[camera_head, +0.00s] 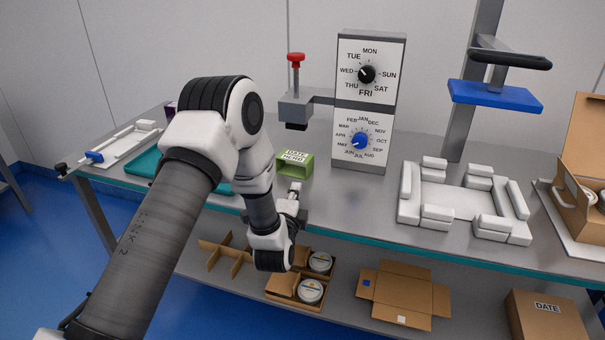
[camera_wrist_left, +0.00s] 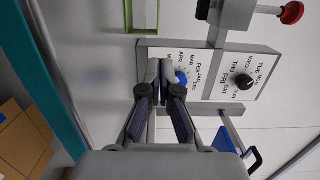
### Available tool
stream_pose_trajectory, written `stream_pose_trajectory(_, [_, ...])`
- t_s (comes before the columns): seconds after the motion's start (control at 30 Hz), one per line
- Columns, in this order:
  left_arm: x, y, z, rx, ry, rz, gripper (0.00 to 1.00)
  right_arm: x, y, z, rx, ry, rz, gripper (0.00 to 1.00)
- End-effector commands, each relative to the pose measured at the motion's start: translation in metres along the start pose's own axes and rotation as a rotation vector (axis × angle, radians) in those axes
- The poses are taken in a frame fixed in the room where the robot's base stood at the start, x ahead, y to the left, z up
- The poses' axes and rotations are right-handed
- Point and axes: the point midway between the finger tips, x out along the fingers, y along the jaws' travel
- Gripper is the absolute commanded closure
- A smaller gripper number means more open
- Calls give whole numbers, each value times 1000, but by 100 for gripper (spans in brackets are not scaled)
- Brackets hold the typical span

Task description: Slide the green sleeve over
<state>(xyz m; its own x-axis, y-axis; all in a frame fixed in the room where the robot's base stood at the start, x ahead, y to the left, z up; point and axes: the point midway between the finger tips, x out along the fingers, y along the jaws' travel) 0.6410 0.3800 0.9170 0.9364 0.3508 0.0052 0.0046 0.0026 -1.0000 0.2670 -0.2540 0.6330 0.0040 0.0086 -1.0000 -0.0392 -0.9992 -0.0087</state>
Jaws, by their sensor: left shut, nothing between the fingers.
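The green sleeve (camera_head: 295,163), marked "DATE HERE", stands on the steel bench to the left of the dial panel (camera_head: 341,144). Below the stamp head (camera_head: 295,110) in the picture, it looks like an open-ended frame. In the left wrist view the sleeve (camera_wrist_left: 145,17) is at the top edge, partly cut off. My left gripper (camera_head: 296,187) is just in front of the sleeve, low over the bench, and apart from it. Its fingers (camera_wrist_left: 160,68) are together with nothing between them. My right gripper is not in view.
The dial panel has a black day knob (camera_head: 366,75) and a blue month knob (camera_head: 360,141). A white fixture (camera_head: 408,193) and a blue press plate (camera_head: 495,95) are to the right. Cardboard boxes (camera_head: 404,291) sit on the lower shelf.

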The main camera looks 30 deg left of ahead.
Motion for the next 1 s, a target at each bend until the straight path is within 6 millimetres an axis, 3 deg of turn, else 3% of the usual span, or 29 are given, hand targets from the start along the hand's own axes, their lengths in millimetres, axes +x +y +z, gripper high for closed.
stream_pose_trajectory(0.2, [49, -1, 1, -1, -2, -2, 100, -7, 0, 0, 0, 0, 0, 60])
stream_pose_trajectory(0.43, [90, 0, 1, 0, -1, 0, 100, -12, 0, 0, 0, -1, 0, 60])
stream_pose_trajectory(0.6, [102, 1, 1, 0, -1, 2, 100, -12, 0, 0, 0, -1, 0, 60])
stream_pose_trajectory(1.0, [106, 1, 1, -1, -2, 1, 100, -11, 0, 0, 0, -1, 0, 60])
